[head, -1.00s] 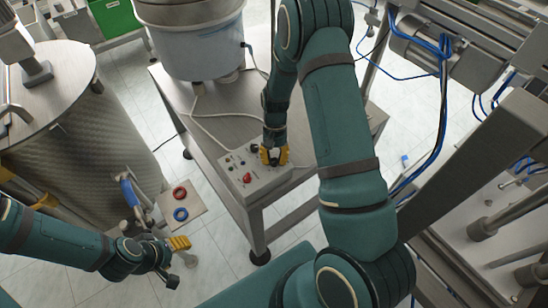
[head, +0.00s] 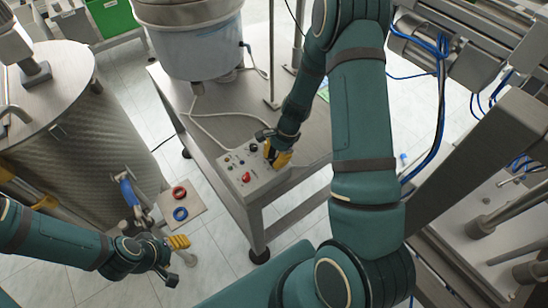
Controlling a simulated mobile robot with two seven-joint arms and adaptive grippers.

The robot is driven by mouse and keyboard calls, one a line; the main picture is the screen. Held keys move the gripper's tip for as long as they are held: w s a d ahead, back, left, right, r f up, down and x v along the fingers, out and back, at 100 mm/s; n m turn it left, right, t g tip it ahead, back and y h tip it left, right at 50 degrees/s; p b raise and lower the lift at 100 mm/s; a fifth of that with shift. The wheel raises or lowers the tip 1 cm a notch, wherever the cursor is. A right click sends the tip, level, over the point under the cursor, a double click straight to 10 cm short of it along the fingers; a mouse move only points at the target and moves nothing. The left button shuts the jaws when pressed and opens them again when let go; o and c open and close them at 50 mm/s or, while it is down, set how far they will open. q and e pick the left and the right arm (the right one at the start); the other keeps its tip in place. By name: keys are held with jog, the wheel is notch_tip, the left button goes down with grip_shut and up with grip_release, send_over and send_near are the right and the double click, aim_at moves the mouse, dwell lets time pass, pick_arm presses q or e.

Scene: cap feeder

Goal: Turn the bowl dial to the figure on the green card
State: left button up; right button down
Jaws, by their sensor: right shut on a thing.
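The grey control box (head: 246,180) sits on the front part of the steel table, with several small knobs and a red button on its top. My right gripper (head: 277,158) is at the box's right end, its yellow fingers shut on what appears to be the bowl dial. The fingers hide the dial and its figures. My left gripper (head: 180,241) hangs empty over the floor at lower left, away from the box; its finger gap is too small to make out.
A cable crosses the tabletop. A large steel drum (head: 80,130) is at left, beside a small plate with a red ring (head: 179,192) and a blue ring (head: 180,213). Machine framing fills the right.

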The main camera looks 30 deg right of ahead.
jog(key=shift+m+t, duration=0.4)
jog(key=shift+m, duration=0.6)
jog(key=c, duration=0.7)
grip_release()
jog(key=shift+c, duration=0.2)
jog(key=v, duration=1.2)
jog(key=shift+s, duration=0.1)
